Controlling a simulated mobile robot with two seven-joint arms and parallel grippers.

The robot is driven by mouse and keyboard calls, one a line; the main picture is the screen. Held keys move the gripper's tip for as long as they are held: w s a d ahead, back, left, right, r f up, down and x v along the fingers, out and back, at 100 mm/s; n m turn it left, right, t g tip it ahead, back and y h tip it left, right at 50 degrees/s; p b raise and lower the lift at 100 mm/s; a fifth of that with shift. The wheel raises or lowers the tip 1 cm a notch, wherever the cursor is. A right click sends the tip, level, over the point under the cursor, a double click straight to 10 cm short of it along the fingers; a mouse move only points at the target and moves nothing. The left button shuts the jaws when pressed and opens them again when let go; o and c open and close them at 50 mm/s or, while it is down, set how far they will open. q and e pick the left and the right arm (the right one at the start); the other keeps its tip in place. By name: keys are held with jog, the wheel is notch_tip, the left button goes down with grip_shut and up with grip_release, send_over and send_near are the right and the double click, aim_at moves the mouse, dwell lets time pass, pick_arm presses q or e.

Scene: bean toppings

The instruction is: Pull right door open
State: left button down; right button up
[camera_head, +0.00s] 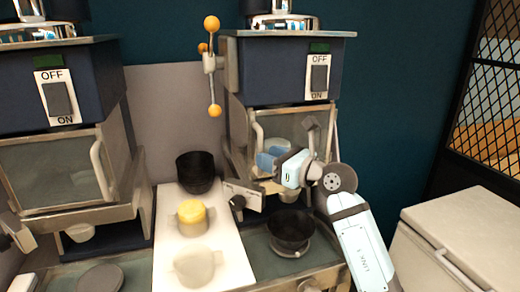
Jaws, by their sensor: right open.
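The right machine's door (303,133) is a glass-like panel in a pale frame on the front of the dark blue machine, and it looks closed. Its curved vertical handle (258,133) is on the door's left side. My right gripper (266,156) has blue fingers, is open, and is in front of the door at the handle's lower part. I cannot tell whether the fingers touch the handle or are around it. My right arm hides part of the door's lower right. My left gripper does not show.
A second machine (50,165) with a closed door stands left. A dark bowl (291,228) sits below the right door. A white chest (470,230) stands right.

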aim_at(260, 170)
jog(key=shift+x, duration=1.6)
grip_shut()
